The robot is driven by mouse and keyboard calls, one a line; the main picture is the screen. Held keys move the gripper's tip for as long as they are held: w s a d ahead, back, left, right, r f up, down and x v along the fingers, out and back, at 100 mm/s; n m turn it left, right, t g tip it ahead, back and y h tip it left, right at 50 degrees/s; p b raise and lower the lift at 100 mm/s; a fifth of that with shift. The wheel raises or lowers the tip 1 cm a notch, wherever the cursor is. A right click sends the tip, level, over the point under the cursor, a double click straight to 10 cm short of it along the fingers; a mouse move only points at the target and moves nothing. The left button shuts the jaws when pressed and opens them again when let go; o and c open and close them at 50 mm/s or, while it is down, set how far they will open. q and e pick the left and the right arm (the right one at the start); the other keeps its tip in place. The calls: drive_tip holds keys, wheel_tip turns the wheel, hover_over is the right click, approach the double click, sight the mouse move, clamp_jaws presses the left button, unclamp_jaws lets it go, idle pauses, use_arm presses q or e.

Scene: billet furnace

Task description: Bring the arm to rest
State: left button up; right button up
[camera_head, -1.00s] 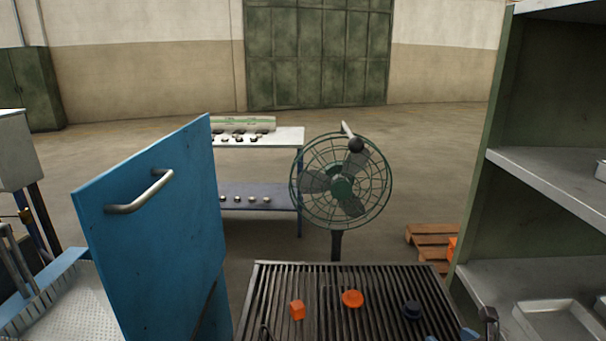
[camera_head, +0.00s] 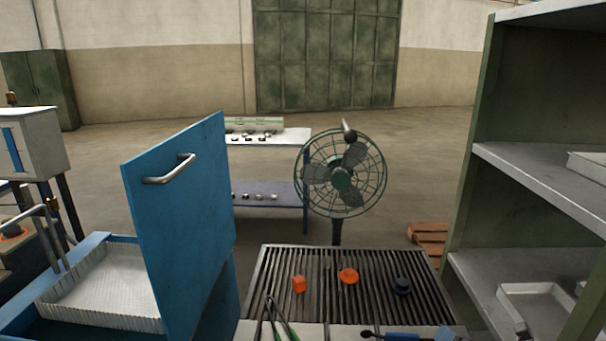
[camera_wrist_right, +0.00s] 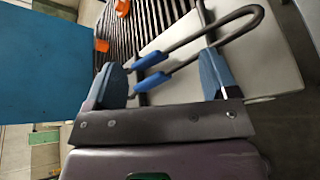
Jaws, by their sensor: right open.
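My right gripper (camera_wrist_right: 166,62) shows in the right wrist view, with its two blue-grey fingers spread apart. Blue-handled tongs (camera_wrist_right: 150,72) appear between and beyond the fingers. I cannot tell whether the fingers touch them, but the jaws are not closed on them. My left gripper is in neither view.
A dark slatted grate (camera_head: 330,300) holds an orange block (camera_head: 299,284), an orange round piece (camera_head: 348,275) and a dark round piece (camera_head: 402,286). Green-handled tongs (camera_head: 288,328) lie in front. A blue door (camera_head: 185,230) stands left, a fan (camera_head: 340,175) behind, shelves (camera_head: 540,185) right.

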drive_tip(key=shift+a+r+m, duration=0.2)
drive_tip(key=shift+r+m, duration=0.05)
drive_tip(key=shift+m, duration=0.95)
drive_tip(key=m, duration=0.2)
drive_tip(key=a+m, duration=0.1)
drive_tip(key=m, duration=0.1)
drive_tip(key=shift+s+f, duration=0.1)
drive_tip(key=shift+f, duration=0.05)
drive_tip(key=s+a+f+m+g+h, duration=0.1)
drive_tip(key=s+f+m, duration=0.6)
drive_tip(key=s+m, duration=0.3)
drive_tip(key=s+a+f+m+g+h, duration=0.1)
drive_tip(key=s+a+f+m, duration=0.1)
drive_tip(key=s+f+m, duration=0.4)
drive_tip(key=s+m, duration=0.4)
drive_tip(key=m, duration=0.2)
drive_tip(key=shift+s+f+h, duration=0.3)
drive_tip(key=shift+s+f, duration=0.05)
